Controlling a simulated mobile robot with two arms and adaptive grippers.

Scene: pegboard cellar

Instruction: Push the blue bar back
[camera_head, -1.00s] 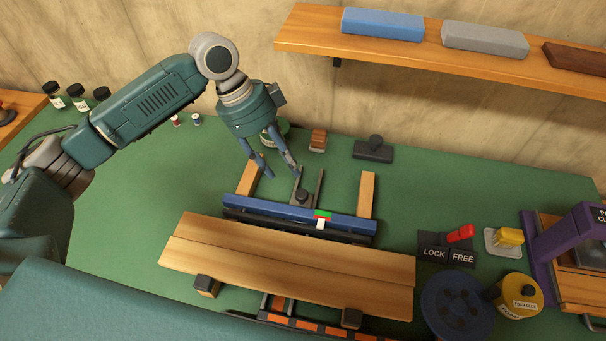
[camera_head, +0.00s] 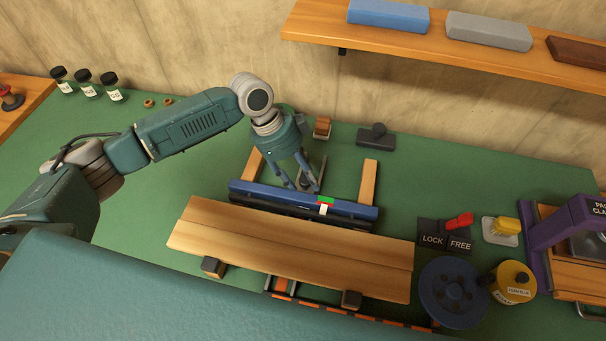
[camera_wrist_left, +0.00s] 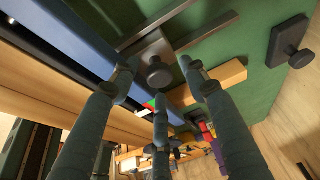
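The blue bar (camera_head: 265,191) lies across the green bench between two wooden rails, just behind a pale wooden board (camera_head: 290,243). A black strip runs along its front side, with a small red, green and white marker (camera_head: 326,202) toward its right. My left gripper (camera_head: 304,187) is low over the back edge of the bar, near its middle. Its fingers are spread with nothing held. In the left wrist view, a dark round knob (camera_wrist_left: 158,73) on a metal strip shows between the fingers (camera_wrist_left: 157,84), beside the bar (camera_wrist_left: 92,48). I cannot tell whether they touch. My right gripper is not in view.
A LOCK/FREE plate with a red lever (camera_head: 459,221) sits right of the bar. A blue disc (camera_head: 450,292), yellow roll (camera_head: 513,281) and purple clamp (camera_head: 562,222) stand further right. A dark handled block (camera_head: 376,136) lies behind. A shelf (camera_head: 440,48) overhangs the back.

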